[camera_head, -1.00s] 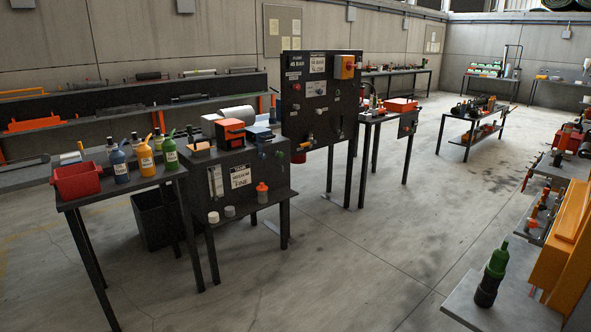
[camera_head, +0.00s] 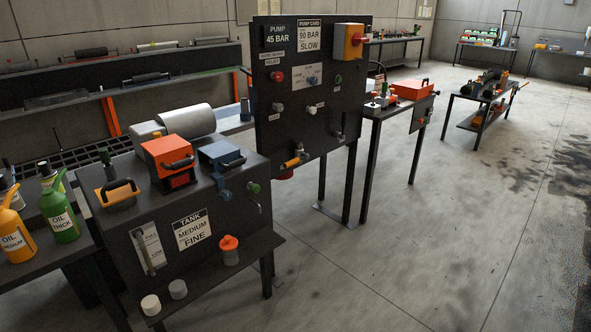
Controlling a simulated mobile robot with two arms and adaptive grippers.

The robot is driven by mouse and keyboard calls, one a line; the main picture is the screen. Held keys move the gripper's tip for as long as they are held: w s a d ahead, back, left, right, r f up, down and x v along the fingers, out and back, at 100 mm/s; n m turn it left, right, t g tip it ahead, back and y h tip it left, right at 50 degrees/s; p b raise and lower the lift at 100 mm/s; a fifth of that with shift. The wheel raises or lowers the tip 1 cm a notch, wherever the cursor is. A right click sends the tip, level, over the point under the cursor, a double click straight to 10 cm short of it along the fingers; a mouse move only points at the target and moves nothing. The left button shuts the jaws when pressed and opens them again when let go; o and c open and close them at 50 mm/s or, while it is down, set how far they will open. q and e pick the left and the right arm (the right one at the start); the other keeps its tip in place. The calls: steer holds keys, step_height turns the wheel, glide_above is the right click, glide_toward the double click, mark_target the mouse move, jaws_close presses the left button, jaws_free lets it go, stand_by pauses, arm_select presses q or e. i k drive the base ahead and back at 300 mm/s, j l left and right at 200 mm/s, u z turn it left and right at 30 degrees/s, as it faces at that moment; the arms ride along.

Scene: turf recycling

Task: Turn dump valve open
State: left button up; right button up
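No part is clearly labelled as a dump valve. On the dark pump panel (camera_head: 300,120), a valve with a yellow-orange handle (camera_head: 291,163) sits at the lower left edge. A small metal lever fitting (camera_head: 340,137) sits at the lower right of the panel. The dark tank cabinet (camera_head: 205,200), labelled tank, medium, fine, has a small fitting with a green knob (camera_head: 254,188) and a bent metal pipe on its right side. Whether any valve is open is too small to tell. Neither of my grippers is in view.
Oil bottles (camera_head: 61,215) stand on a table at the left. An orange-capped container (camera_head: 229,250) and white caps (camera_head: 151,304) sit on the tank's low shelf. A table with an orange box (camera_head: 412,90) stands behind the panel. The floor (camera_head: 430,240) at the right is clear.

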mark_target(296, 161)
steer(key=i, duration=0.2)
steer(key=i+l+u, duration=0.15)
steer(key=u, duration=0.3)
steer(key=i+l+u, duration=0.2)
steer(key=u, duration=0.3)
